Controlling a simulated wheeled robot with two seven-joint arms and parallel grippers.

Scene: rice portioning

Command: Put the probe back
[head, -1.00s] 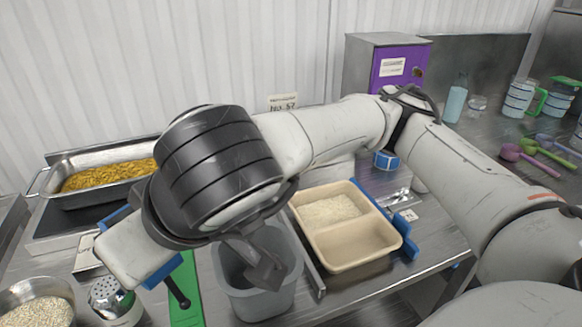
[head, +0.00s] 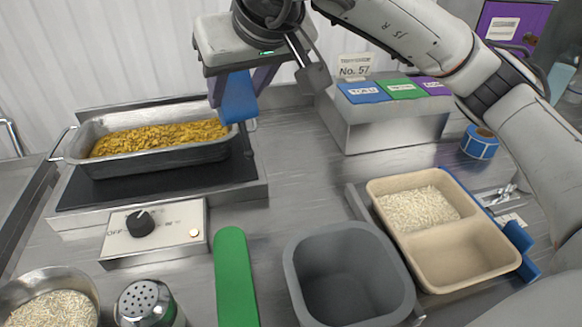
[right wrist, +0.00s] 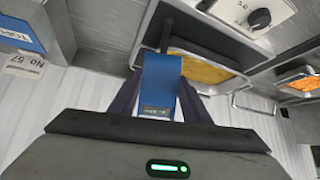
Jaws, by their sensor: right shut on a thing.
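My right gripper (head: 236,85) is shut on the blue handle of the probe (head: 238,100). The probe points downward, and its dark stem shows just beside the right end of a steel pan of yellow food (head: 190,152). I cannot tell whether the stem touches the pan. In the right wrist view the blue handle (right wrist: 161,80) sits between the dark fingers, and the dark stem reaches toward the pan's edge. My left gripper is not in view.
The heater has a control box (head: 155,232) in front. A green strip (head: 235,275), grey bin (head: 345,235), shaker (head: 146,300) and grain bowl (head: 85,282) stand in front. A divided rice tray (head: 460,285) is at right. A label stand (head: 395,132) is behind.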

